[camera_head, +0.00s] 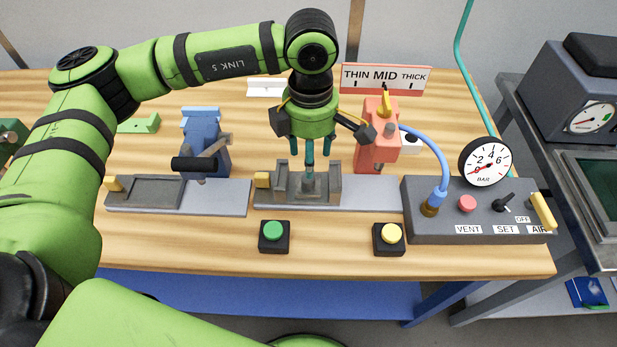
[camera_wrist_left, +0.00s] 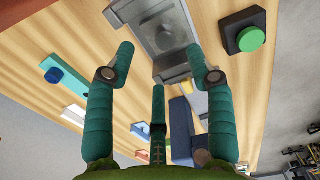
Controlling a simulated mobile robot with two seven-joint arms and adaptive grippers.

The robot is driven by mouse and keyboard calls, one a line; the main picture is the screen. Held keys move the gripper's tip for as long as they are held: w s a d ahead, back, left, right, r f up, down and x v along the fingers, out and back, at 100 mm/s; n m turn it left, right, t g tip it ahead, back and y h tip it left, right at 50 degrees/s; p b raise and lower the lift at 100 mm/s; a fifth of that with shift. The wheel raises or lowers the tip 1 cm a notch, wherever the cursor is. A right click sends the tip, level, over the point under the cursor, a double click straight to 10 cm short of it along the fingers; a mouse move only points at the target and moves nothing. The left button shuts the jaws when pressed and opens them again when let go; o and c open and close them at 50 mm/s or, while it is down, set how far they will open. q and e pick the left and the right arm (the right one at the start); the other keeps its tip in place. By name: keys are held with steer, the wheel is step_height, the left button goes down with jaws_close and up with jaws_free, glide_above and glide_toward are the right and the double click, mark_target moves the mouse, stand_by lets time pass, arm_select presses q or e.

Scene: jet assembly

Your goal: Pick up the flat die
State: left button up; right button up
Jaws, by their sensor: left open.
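My left gripper (camera_head: 309,152) points down over the middle fixture, its teal fingers apart and open. The middle fixture (camera_head: 345,194) carries a grey block (camera_head: 328,182) with raised sides and an upright post. In the left wrist view the open fingers (camera_wrist_left: 165,62) spread below this block (camera_wrist_left: 165,35), with nothing between them. The left fixture (camera_head: 235,200) carries a flat grey plate (camera_head: 150,192) with a rectangular recess. I cannot tell for certain which grey piece is the flat die. Whether a fingertip touches the block is unclear. My right gripper is not in view.
A blue press (camera_head: 202,135) with a black handle stands behind the left fixture, and a red gauge stand (camera_head: 384,140) behind the middle one. A green button (camera_head: 273,233), a yellow button (camera_head: 391,236) and an air control box (camera_head: 470,232) line the front.

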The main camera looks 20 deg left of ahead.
mark_target(308, 183)
arm_select(q)
steer(key=shift+s+a+f+p, duration=0.1)
steer(key=shift+s+f+p, duration=0.05)
steer(key=shift+f+p, duration=0.6)
steer(key=shift+s+f+p, duration=0.25)
steer(key=shift+f+p, duration=0.2)
steer(key=shift+f, duration=0.3)
step_height(308, 183, down, 3)
steer(key=c, duration=1)
jaws_close()
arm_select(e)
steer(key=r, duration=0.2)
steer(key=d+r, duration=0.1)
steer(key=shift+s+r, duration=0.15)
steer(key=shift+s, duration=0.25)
